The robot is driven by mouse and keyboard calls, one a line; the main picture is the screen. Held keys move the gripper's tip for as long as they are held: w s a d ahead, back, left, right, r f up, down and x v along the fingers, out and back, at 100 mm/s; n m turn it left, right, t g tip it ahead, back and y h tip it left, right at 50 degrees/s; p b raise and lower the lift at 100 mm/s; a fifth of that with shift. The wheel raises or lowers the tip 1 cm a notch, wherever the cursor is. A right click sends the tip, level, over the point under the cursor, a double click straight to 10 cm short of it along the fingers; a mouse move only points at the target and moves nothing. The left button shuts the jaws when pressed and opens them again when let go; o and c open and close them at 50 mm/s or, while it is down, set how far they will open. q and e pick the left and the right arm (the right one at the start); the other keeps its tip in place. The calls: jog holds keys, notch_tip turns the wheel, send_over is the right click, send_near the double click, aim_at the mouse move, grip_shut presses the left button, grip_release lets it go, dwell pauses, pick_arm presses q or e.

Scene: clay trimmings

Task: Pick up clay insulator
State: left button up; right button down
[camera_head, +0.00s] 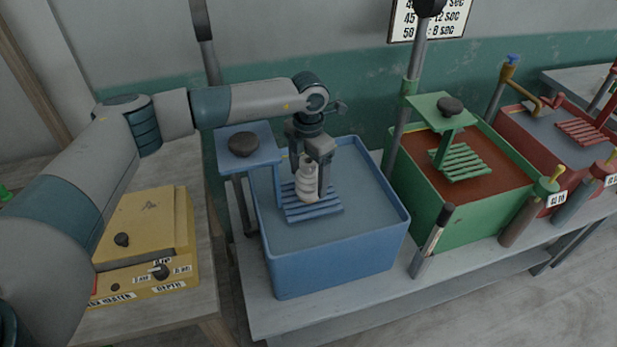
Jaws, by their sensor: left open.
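The clay insulator (307,184) is a pale, ribbed piece standing upright on the slatted blue rack (318,212) inside the blue tub (335,262). My left gripper (314,180) comes down from above, with its fingers on either side of the insulator. It is open around the piece. The fingers hide part of the insulator, and I cannot tell whether they touch it. My right gripper is not in view.
A blue hanger plate (246,146) with a dark knob rises left of the rack. A green tub (466,225) and a red tub (535,195) stand to the right on the same bench. A yellow heater box (143,235) sits on the left table. Posts stand behind the tubs.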

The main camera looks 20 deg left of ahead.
aim_at(311, 163)
pick_arm(q)
jog(key=shift+c, duration=0.2)
jog(key=c, duration=1.7)
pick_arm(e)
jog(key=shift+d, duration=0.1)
pick_arm(q)
jog(key=shift+r, duration=0.1)
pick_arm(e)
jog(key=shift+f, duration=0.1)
